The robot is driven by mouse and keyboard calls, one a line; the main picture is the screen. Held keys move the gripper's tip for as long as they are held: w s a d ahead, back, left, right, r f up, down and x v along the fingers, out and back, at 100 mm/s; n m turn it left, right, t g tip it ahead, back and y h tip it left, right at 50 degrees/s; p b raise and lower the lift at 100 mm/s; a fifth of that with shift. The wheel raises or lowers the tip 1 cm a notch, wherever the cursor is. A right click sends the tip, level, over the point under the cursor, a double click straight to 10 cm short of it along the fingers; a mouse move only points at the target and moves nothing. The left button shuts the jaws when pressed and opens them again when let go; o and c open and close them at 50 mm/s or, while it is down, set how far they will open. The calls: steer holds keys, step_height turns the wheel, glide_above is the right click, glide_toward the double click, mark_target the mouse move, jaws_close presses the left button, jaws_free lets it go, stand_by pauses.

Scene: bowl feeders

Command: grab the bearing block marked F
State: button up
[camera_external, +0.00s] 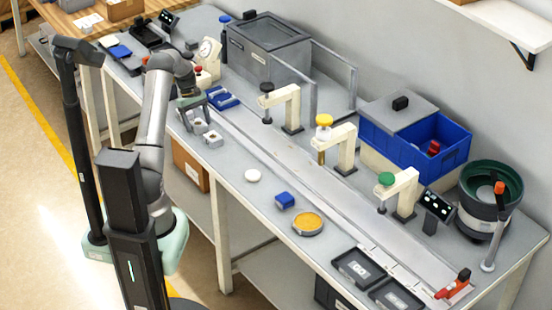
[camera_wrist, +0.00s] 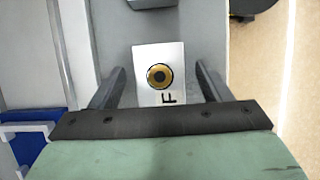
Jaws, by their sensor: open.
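The bearing block marked F (camera_wrist: 145,58) is a pale square block with a round brass-coloured bearing with a dark centre. Its black F faces the gripper side in the wrist view. My gripper (camera_wrist: 159,70) is open, with one finger on each side of the block and gaps between. In the external view my gripper (camera_external: 194,106) is low over the bench's left part, above small pale blocks. One pale block (camera_external: 213,138) stands just in front of it. I cannot read a letter there, and the gripper partly hides the blocks.
A blue tray (camera_external: 224,98) lies close to the right of my gripper; blue also shows at the wrist view's lower left. A grey bin (camera_external: 268,50) stands behind. Bench presses (camera_external: 289,105) line the rail.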

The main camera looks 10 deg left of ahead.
steer(key=c, duration=1.2)
steer(key=shift+r, duration=0.15)
